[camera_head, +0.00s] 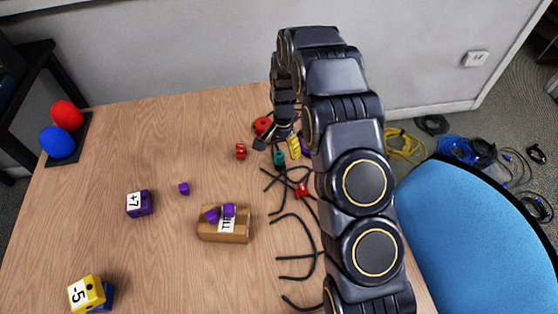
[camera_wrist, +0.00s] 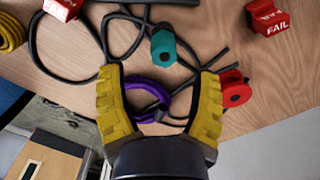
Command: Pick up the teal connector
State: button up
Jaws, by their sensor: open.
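The teal connector (camera_wrist: 163,47) lies on the wooden table in the wrist view, on a dark cable, just beyond my fingertips and between their lines. It also shows in the head view (camera_head: 279,158), below my gripper (camera_head: 279,149). My gripper (camera_wrist: 159,75) has two yellow fingers spread wide, with nothing held between them. A purple ring-like coil (camera_wrist: 146,82) shows between the fingers in the wrist view, and I cannot tell its height from there.
Dark cables (camera_head: 289,219) spread below the teal connector. A cardboard box (camera_head: 207,236) with purple pieces stands left. Table between box and back edge is mostly clear.

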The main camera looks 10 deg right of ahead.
aim_at(280, 153)
jog(key=f, duration=0.4)
jog(key=shift+s+a+f, duration=0.1)
jog(key=shift+a+f, duration=0.25)
jog(key=shift+f, duration=0.05)
grip_shut()
